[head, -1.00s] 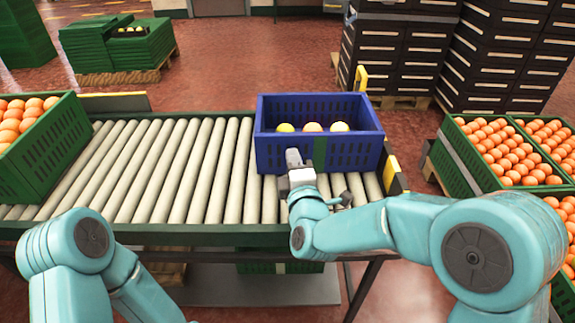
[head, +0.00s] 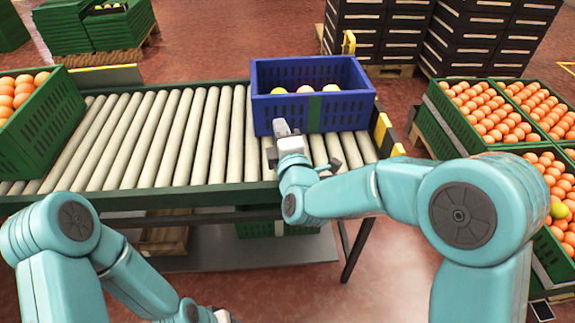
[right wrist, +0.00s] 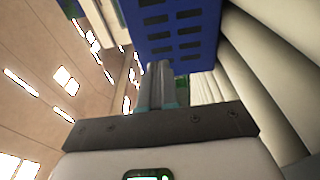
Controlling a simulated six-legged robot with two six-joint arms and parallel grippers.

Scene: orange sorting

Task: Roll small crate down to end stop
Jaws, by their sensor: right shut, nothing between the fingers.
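The small blue crate (head: 345,112) sits upright on the rollers (head: 150,140) near the right end of the conveyor and holds a few round fruits. The yellow and black end stop (head: 384,134) stands close to its right side; I cannot tell whether they touch. My right gripper (head: 282,128) is shut and empty at the crate's front left corner. In the right wrist view its closed fingers (right wrist: 157,85) point at the blue crate wall (right wrist: 178,25); contact is unclear. Only a bit of my left gripper (head: 221,315) shows at the bottom edge.
A green crate of oranges (head: 38,130) stands at the conveyor's left end. More green crates of oranges (head: 470,135) stand at the right. Dark stacked crates (head: 365,35) are behind. The rollers between the left crate and the blue crate are clear.

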